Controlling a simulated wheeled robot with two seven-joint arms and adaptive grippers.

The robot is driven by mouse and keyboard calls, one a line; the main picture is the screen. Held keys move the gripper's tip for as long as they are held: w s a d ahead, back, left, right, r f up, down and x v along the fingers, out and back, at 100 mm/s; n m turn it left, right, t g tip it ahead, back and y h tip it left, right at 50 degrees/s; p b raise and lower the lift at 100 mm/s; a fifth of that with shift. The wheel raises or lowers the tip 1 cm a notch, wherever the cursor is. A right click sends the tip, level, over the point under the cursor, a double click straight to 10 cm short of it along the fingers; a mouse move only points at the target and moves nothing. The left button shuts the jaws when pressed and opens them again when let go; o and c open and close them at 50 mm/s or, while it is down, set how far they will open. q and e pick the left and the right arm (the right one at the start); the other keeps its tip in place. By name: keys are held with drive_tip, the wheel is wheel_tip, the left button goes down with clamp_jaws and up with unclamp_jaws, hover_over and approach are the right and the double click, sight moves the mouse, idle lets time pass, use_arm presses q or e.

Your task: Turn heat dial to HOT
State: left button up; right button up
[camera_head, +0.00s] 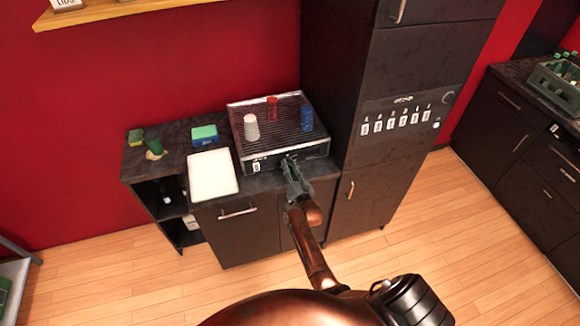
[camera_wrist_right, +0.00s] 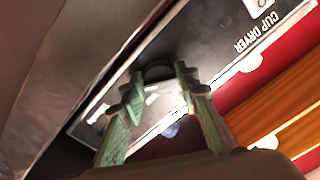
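The cup dryer (camera_head: 254,162) is a dark box with a ribbed top and a white-marked front, on the counter. In the right wrist view its front panel (camera_wrist_right: 215,45) carries the words CUP DRYER. A dark round dial (camera_wrist_right: 158,72) shows between the fingertips of my right gripper (camera_wrist_right: 160,82). The fingers are apart, one on each side of the dial, and I cannot tell whether they touch it. In the head view my right gripper (camera_head: 289,162) is at the dryer's front right and hides the dial. The dial's setting is unreadable. My left gripper is out of view.
A white cup (camera_head: 251,127), a red cup (camera_head: 272,108) and a blue cup (camera_head: 306,119) stand on the dryer. A white tray (camera_head: 212,175) lies to its left. A tall dark cabinet (camera_head: 385,100) rises close on the right. The wooden floor in front is clear.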

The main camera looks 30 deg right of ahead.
drive_tip(key=o, duration=0.4)
drive_tip(key=v, duration=1.2)
